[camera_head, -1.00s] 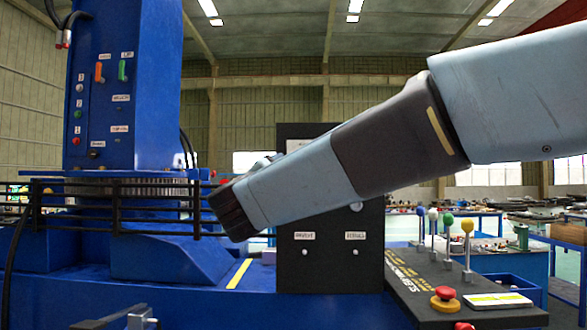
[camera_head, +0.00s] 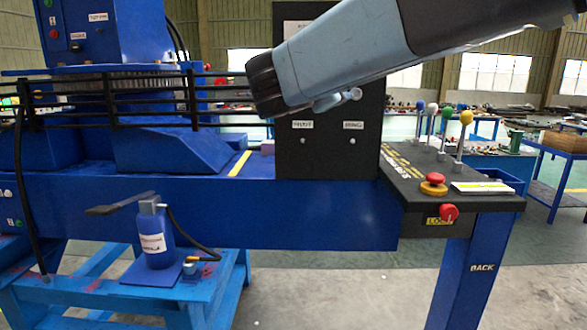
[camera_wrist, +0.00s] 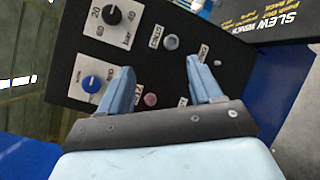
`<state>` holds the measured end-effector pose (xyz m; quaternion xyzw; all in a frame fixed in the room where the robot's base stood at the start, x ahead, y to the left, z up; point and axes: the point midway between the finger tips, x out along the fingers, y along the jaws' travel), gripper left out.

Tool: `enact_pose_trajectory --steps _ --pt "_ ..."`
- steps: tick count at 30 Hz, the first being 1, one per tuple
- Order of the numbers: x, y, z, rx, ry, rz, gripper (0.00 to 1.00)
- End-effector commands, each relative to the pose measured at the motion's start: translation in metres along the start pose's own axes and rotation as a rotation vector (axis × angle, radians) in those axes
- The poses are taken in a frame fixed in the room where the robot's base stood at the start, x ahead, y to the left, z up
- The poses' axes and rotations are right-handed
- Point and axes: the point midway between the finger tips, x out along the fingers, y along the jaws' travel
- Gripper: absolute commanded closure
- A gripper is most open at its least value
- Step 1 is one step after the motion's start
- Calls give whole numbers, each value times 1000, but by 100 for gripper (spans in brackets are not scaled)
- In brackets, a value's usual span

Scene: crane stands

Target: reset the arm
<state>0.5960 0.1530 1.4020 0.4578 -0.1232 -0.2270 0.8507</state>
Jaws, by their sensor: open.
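My arm (camera_head: 345,55) reaches in from the upper right in the head view, in front of a black upright panel (camera_head: 328,165). My gripper (camera_wrist: 163,80) shows in the wrist view with its two blue-grey fingers spread apart and nothing between them. The fingers point at the black panel, which also shows in the wrist view (camera_wrist: 135,60). That panel carries a black-knobbed dial (camera_wrist: 112,14), a blue-knobbed dial (camera_wrist: 92,83) and small buttons with labels. I cannot tell how close the fingertips are to it.
A blue crane stand (camera_head: 290,212) spans the middle, with black rails (camera_head: 105,100) at left. A hand pump (camera_head: 155,235) stands on a lower blue frame.

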Motion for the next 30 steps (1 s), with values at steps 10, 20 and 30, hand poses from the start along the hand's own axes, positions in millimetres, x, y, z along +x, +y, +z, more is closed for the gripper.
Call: enact_pose_trajectory --steps 10,20,30 --pt "2 -168 69 435 -27 -560 35" --pt "-51 -280 84 1007 -70 -1002 35" --pt "-96 -317 74 1531 -96 -1274 35"
